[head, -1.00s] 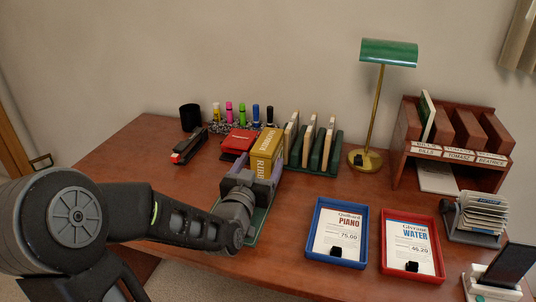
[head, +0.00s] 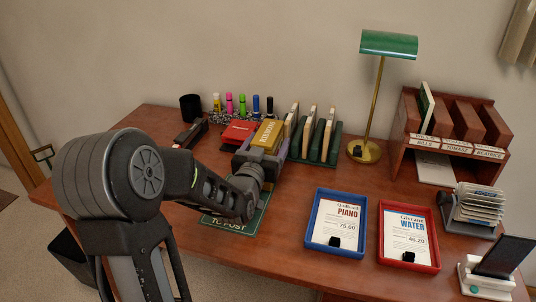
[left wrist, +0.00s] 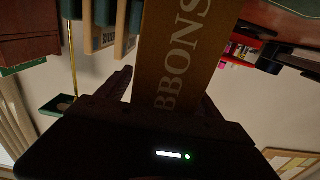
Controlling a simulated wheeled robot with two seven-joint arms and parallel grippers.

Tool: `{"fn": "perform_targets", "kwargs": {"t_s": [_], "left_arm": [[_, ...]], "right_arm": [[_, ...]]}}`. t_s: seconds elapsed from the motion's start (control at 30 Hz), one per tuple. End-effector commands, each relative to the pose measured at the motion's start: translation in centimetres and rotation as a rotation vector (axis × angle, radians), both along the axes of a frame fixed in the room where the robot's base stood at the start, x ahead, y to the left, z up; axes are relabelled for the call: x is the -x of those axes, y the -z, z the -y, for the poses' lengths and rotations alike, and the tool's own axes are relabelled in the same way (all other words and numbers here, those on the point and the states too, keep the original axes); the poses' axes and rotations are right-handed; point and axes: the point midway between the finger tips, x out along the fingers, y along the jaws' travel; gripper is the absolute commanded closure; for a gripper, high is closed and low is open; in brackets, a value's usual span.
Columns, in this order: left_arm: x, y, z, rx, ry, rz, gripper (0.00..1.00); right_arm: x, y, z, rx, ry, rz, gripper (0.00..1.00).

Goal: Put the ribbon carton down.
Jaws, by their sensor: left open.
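I cannot tell whether the carton's base touches the desk or the mat. A green mat (head: 237,222) marked "TO POST" lies in front, partly under my wrist. My right gripper is out of view.
A red box (head: 238,132) and a black stapler (head: 188,135) are left of the carton. The green rack (head: 318,142) with upright boards is close on its right. A blue tray (head: 310,243), a red tray (head: 436,265) and a brass lamp (head: 375,105) are further right.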

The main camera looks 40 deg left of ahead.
Motion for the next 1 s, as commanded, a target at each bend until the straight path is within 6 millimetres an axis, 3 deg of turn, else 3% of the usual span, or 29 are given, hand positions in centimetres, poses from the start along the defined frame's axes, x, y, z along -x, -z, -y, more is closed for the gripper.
{"fn": "perform_targets", "kwargs": {"t_s": [0.57,1.0], "left_arm": [[-0.05,0.02,-0.04,0.000,0.000,-0.001,0.25],[-0.04,0.02,-0.03,0.000,0.000,-0.001,0.59]], "right_arm": [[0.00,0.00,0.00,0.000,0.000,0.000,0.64],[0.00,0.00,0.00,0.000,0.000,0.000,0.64]]}}
